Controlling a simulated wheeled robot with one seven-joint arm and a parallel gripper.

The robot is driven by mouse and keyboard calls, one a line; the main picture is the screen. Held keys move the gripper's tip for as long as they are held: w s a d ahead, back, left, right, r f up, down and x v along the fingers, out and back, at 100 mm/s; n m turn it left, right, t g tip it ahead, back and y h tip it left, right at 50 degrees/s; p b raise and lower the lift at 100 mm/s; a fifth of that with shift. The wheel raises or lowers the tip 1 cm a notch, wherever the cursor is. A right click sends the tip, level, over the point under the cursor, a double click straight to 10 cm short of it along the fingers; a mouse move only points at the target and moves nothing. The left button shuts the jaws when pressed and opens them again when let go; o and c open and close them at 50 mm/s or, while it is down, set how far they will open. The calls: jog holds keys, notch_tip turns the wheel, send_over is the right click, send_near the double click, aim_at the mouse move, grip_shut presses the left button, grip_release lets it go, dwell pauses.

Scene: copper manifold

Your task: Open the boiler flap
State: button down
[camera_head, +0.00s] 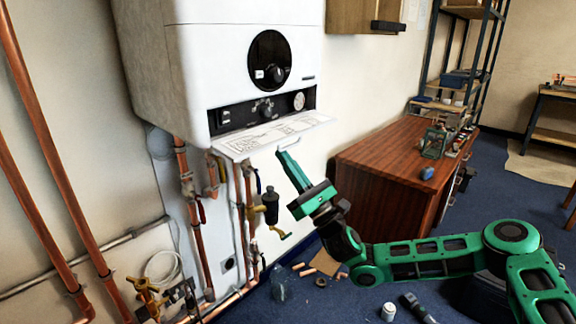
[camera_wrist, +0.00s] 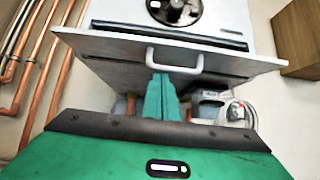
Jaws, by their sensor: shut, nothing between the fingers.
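The white boiler (camera_head: 250,50) hangs on the wall, with a round black dial and a dark control strip. Its flap (camera_head: 250,138) is swung down and juts out below the control strip, with printed labels on its upper face. My green gripper (camera_head: 284,158) is shut, with its fingertips just below the flap's front edge. In the wrist view the flap (camera_wrist: 110,46) shows from its outer side with a white bar handle (camera_wrist: 174,70). My shut fingertips (camera_wrist: 162,82) are at the handle. I cannot tell whether they touch it.
Copper pipes with valves (camera_head: 188,185) run beneath the boiler, and more pipes (camera_head: 40,130) climb the wall at left. A wooden cabinet (camera_head: 385,165) stands to the right. Loose fittings and a white can (camera_head: 388,311) lie on the blue floor.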

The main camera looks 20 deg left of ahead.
jog(key=shift+d, duration=0.1)
jog(key=shift+s+d+r+h, duration=0.25)
jog(key=shift+d+r+h, duration=0.3)
jog(key=shift+r, duration=0.2)
dwell(0.3)
